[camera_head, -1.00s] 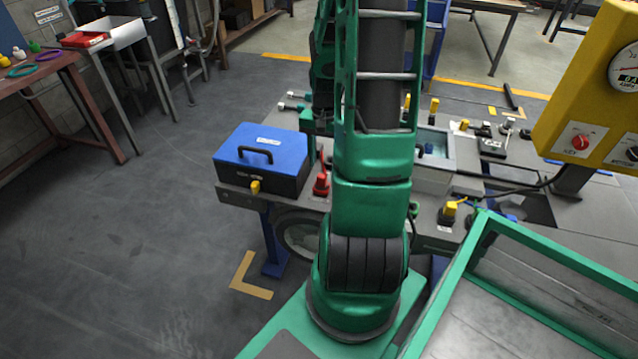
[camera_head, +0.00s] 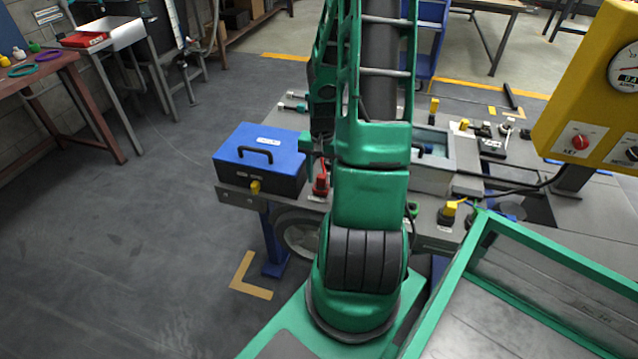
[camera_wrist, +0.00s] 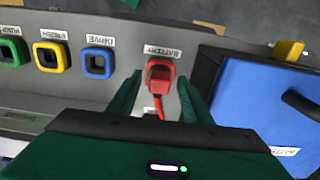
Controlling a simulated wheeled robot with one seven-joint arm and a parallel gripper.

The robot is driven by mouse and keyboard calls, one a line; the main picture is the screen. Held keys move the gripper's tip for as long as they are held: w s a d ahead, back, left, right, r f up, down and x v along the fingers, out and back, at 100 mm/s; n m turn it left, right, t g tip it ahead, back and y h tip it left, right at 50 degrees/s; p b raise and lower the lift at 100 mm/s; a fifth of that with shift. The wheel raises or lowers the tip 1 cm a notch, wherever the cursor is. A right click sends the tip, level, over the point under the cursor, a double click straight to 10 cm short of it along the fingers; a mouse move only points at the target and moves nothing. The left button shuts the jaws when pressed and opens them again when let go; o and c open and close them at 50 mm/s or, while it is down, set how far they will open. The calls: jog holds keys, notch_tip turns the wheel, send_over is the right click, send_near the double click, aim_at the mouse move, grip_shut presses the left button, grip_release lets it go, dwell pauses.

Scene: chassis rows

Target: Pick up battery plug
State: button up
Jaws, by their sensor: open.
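The battery plug (camera_wrist: 160,78) is red and sits in front of a label reading BATTERY, with a red cable running from it. In the wrist view it lies between the two green fingers of my gripper (camera_wrist: 157,92), which are apart on either side of it. In the head view the red plug (camera_head: 321,184) stands on the chassis bench, right of the blue box. My gripper (camera_head: 318,152) is above it there, partly hidden by my arm. Whether the fingers touch the plug cannot be told.
A blue battery box (camera_head: 260,157) with a black handle stands close beside the plug. Blue, yellow and green sockets (camera_wrist: 98,62) line the panel on the other side. A yellow gauge box (camera_head: 590,100) and a green-framed tray (camera_head: 470,262) are at the right.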

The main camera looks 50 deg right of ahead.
grip_shut()
jog(key=shift+r, duration=0.15)
